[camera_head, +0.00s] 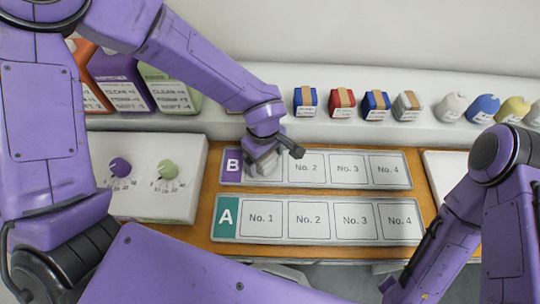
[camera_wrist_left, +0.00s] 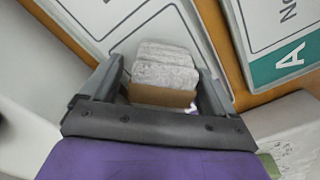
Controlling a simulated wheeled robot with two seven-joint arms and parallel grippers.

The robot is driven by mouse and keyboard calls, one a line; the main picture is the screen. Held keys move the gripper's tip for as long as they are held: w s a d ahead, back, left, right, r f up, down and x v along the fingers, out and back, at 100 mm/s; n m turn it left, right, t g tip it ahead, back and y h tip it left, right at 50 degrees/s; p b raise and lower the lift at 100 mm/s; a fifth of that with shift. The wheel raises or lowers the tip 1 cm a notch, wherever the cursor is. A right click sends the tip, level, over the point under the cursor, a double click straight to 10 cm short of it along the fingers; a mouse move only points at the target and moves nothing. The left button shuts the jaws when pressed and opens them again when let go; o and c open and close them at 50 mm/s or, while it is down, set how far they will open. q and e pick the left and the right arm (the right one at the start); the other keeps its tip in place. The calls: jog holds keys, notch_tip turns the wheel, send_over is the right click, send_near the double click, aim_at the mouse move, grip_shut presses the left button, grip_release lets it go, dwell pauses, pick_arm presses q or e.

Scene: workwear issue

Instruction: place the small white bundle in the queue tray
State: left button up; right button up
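My left gripper (camera_head: 268,161) is over the No. 1 space at the left end of tray B (camera_head: 408,170). In the left wrist view a small white bundle (camera_wrist_left: 164,66) with a brown band sits between the fingers of the left gripper (camera_wrist_left: 160,85). The fingers appear shut on it, one at each side. The bundle's underside is hidden, so I cannot tell whether it touches the tray. Neither tray shows the word queue. Tray A (camera_head: 418,228) lies in front of tray B, its spaces empty. My right gripper is not in view.
Banded bundles stand on the back ledge: two blue, a red (camera_head: 341,104) and another white one (camera_head: 407,106). Several rounded pouches (camera_head: 484,108) are to their right. A white panel with purple and green knobs (camera_head: 167,170) is left of the trays.

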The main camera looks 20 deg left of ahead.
pick_arm(q)
notch_tip(320, 180, up, 12)
jog(key=shift+r, duration=0.15)
dwell(0.3)
